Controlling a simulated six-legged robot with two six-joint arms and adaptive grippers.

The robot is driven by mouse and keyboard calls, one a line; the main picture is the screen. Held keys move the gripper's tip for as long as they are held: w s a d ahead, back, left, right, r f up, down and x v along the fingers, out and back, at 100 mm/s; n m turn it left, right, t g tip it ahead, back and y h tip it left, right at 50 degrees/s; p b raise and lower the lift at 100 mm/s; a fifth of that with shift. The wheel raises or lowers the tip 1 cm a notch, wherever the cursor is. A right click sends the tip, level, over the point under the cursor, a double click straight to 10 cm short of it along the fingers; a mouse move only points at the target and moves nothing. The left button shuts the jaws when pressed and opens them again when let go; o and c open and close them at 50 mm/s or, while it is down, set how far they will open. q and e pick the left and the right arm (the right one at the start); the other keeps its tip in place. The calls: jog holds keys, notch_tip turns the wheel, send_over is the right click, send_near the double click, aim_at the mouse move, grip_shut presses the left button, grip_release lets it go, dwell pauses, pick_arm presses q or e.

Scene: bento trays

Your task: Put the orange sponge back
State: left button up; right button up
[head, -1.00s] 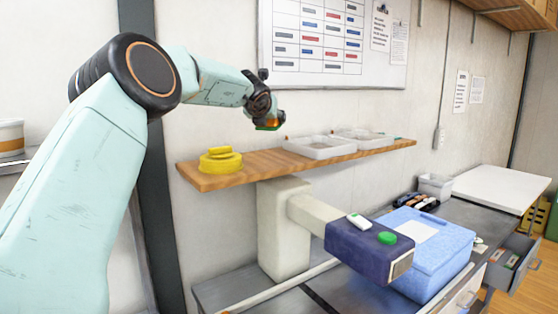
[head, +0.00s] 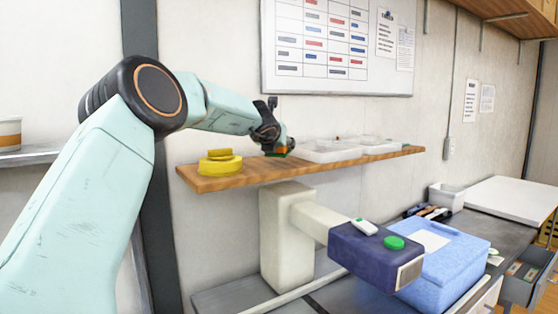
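The orange sponge (head: 290,144), with a green underside, is small in the head view and partly hidden by my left gripper (head: 279,147). My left arm comes in from the left, and its gripper points down around the sponge, appearing shut on it. The sponge is at about the top of the wooden shelf (head: 240,180), between a yellow stacked item (head: 220,164) and a white tray (head: 328,155). I cannot tell whether its underside touches the shelf. My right gripper is not in view.
A second white tray (head: 380,148) stands further right on the shelf. Below are a navy box with a green button (head: 375,252) on a pale arm and a blue container (head: 445,262). A whiteboard (head: 338,45) hangs on the wall behind. Bare shelf shows around the yellow item.

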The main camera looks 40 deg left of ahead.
aim_at(278, 154)
pick_arm(q)
jog(key=shift+f+b, duration=0.35)
jog(key=shift+f, duration=0.6)
jog(key=shift+s+a+f, duration=0.1)
jog(key=shift+a+f, duration=0.05)
jog(key=shift+f, duration=0.2)
jog(key=shift+s+a+f+b, duration=0.1)
jog(key=shift+s+a+b, duration=0.1)
jog(key=shift+b, duration=0.1)
jog(key=shift+w+d, duration=0.1)
jog(key=shift+d, duration=0.1)
jog(key=shift+w+d+f, duration=0.1)
jog(key=shift+w+f, duration=0.05)
jog(key=o, duration=1)
jog(key=shift+s+a, duration=0.2)
jog(key=shift+a, duration=0.05)
jog(key=shift+d, duration=0.1)
jog(key=shift+w+d, duration=0.1)
jog(key=shift+w, duration=0.05)
